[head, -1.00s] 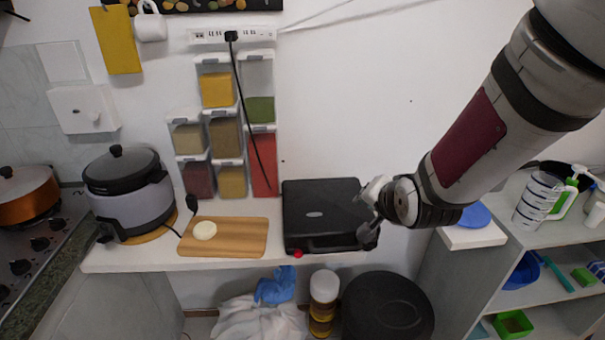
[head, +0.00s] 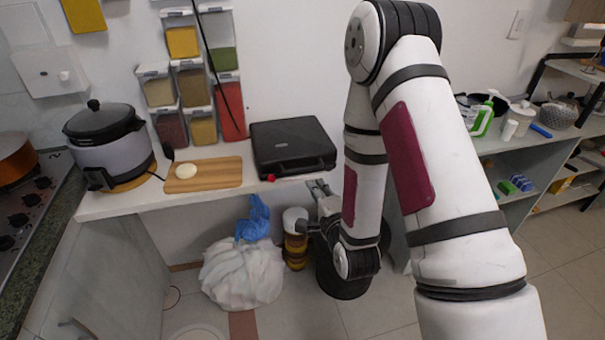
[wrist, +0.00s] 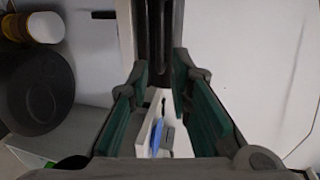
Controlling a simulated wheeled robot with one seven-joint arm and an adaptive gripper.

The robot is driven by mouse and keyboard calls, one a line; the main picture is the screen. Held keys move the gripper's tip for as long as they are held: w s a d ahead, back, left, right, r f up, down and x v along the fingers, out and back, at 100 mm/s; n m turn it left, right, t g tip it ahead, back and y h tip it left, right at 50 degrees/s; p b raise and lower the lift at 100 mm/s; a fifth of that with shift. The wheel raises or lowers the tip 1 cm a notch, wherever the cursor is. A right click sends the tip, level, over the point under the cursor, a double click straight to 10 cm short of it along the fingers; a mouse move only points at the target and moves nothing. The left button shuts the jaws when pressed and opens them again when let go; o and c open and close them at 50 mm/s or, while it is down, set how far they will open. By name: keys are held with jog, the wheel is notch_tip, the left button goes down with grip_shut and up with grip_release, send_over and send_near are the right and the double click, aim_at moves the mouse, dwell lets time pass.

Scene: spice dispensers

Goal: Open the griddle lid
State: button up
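The black griddle (head: 292,143) sits on the white counter with its lid down. A small red knob (head: 270,178) shows at its front left. My gripper (head: 318,190) is low in front of the counter, just below and right of the griddle's front edge, apart from it as far as I can tell. In the wrist view my gripper (wrist: 162,105) has its two green-padded fingers spread, with nothing held between them. The griddle cannot be made out in the wrist view.
A cutting board (head: 206,176) with a pale round item lies left of the griddle, beside a cooker (head: 108,145). Spice dispensers (head: 190,85) hang on the wall behind. Stacked jars (head: 295,240), a white bag (head: 243,272) and a black bin (wrist: 38,92) stand below the counter.

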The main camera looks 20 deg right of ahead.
aim_at(303, 169)
jog(key=b+x, duration=0.2)
jog(key=x, duration=1.1)
jog(key=shift+w+b, duration=0.25)
jog(key=shift+b, duration=0.1)
grip_shut()
